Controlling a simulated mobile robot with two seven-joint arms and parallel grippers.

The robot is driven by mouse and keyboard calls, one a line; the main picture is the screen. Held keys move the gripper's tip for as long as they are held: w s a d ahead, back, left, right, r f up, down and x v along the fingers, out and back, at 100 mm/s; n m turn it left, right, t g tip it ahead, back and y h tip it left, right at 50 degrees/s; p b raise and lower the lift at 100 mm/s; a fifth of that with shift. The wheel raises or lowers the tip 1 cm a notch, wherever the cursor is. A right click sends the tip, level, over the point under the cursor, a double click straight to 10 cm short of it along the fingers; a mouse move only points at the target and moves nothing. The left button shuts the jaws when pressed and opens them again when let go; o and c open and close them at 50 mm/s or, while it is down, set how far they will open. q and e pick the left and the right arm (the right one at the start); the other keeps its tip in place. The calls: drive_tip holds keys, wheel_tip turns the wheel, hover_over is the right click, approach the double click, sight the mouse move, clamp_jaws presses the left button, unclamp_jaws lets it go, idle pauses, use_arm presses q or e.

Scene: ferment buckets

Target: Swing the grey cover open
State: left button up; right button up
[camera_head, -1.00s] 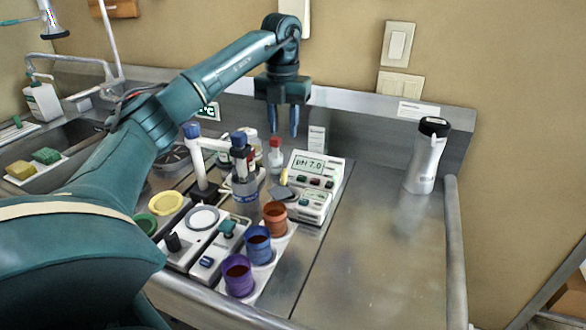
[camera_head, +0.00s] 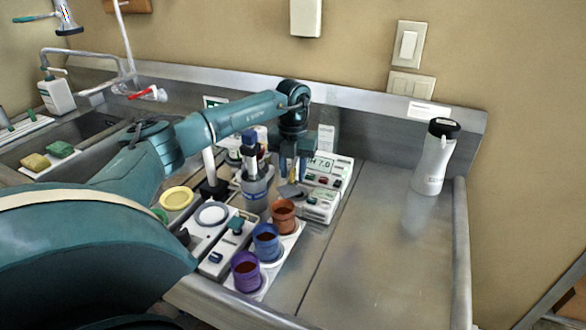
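The small grey cover (camera_head: 289,191) is a flat plate on the left side of the white pH meter (camera_head: 322,200); its far part is hidden behind my gripper. A thin yellow piece rises beside it. My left gripper (camera_head: 293,177) points straight down over the cover's far end, its two fingers apart with the yellow piece showing between them. I cannot tell whether a fingertip touches the cover. My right gripper is not in view.
Orange (camera_head: 283,216), blue (camera_head: 266,242) and purple (camera_head: 246,271) buckets stand in a row in front. A grey canister (camera_head: 255,187) stands just left of my gripper. A white bottle (camera_head: 433,160) stands at the right; the steel counter (camera_head: 375,250) before it is clear.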

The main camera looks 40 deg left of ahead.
use_arm(q)
drive_tip(key=shift+f, duration=0.1)
drive_tip(key=shift+c, duration=0.3)
clamp_jaws()
